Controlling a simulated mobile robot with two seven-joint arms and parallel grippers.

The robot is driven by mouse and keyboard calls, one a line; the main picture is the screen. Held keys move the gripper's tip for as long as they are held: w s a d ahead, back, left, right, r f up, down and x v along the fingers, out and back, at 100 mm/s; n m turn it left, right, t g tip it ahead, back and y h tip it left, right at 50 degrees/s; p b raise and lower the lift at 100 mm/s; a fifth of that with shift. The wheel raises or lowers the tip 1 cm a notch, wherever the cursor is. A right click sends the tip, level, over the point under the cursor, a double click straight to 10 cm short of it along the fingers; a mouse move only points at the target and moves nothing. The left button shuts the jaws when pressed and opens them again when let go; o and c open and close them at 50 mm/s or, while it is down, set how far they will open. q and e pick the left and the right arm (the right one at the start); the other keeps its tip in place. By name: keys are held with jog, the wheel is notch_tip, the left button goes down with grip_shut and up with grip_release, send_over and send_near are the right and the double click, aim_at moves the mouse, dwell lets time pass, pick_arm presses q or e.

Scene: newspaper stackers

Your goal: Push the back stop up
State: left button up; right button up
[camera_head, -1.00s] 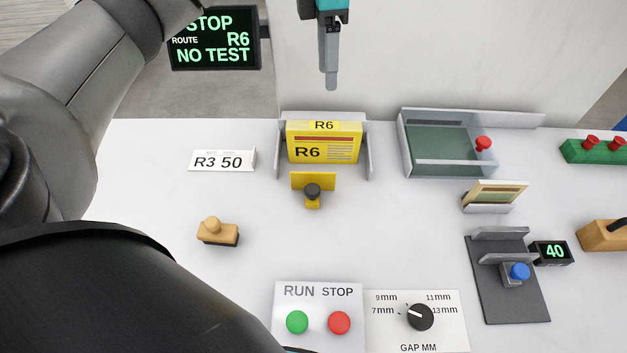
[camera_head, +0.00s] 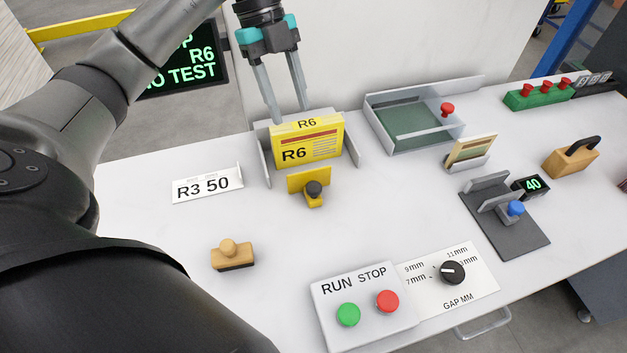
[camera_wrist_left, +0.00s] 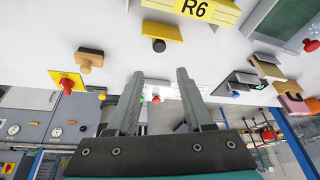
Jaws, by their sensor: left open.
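A yellow upright plate on a slide with a dark round knob (camera_head: 314,189) stands in front of the yellow R6 stack (camera_head: 307,142), with a small gap between them; this looks like the back stop. It also shows in the wrist view as a yellow plate with a black knob (camera_wrist_left: 159,45). The stack stands between grey side walls (camera_head: 352,149). My left gripper (camera_head: 289,112) is open and empty, pointing down above and behind the stack's left part. Its two fingers (camera_wrist_left: 160,73) show apart in the wrist view, with nothing between them. My right gripper is not in view.
A grey tray (camera_head: 371,123) with a red knob stands right of the stack. A grey fixture with a blue knob (camera_head: 516,208) sits by a display reading 40. A wooden-handled stamp (camera_head: 232,254), RUN/STOP panel (camera_head: 363,306) and gap dial (camera_head: 453,272) lie in front.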

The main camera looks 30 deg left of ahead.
aim_at(313, 185)
pick_arm(q)
jog(key=shift+n, duration=0.3)
jog(key=b+x, duration=0.2)
jog(key=x, duration=1.3)
jog(key=shift+s+d+f, duration=0.1)
jog(key=shift+f, duration=0.05)
grip_shut()
dwell(0.7)
